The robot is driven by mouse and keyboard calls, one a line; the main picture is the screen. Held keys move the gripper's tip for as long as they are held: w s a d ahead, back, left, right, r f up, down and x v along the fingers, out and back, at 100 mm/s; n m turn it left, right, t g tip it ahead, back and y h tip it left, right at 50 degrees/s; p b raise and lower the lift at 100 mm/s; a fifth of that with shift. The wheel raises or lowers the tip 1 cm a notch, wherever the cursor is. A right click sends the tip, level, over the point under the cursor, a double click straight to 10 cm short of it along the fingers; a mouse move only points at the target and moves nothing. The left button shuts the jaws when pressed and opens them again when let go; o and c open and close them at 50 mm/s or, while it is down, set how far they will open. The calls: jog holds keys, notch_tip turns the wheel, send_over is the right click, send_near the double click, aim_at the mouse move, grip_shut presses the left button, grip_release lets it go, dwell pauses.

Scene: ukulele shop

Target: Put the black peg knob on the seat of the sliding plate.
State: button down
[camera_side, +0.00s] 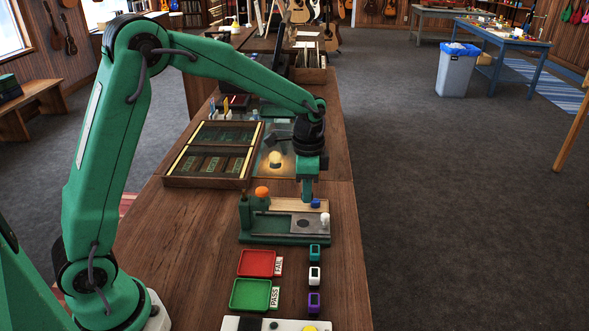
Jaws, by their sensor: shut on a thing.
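My gripper (308,196) points straight down over the back part of the green fixture. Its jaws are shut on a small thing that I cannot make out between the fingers. A blue piece (315,204) shows right beside the fingertips; I cannot tell whether it is touched by them. The grey sliding plate (286,221) lies in the fixture, in front of my gripper. It has a dark round spot, seemingly the seat (303,223), and a white knob (324,218) at its right end. I cannot clearly identify the black peg knob.
An orange knob (262,191) stands on the fixture's left. A red FAIL tray (257,263), a green PASS tray (250,294) and green, white and purple blocks (314,253) lie in front. A divided wooden case (175,181) is behind left. The table's right edge is close.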

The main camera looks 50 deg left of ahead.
jog(key=shift+d, duration=0.1)
jog(key=s+d+r+n, duration=0.2)
jog(key=s+d+n, duration=0.4)
jog(key=d+n, duration=0.2)
jog(key=shift+d+r+n, duration=0.2)
jog(key=shift+r+n, duration=0.05)
jog(key=shift+n, duration=0.25)
send_over(303, 224)
notch_tip(303, 224, down, 7)
jog(key=shift+a, duration=0.1)
dwell(0.3)
jog(key=shift+f, duration=0.1)
jog(key=shift+f, duration=1.9)
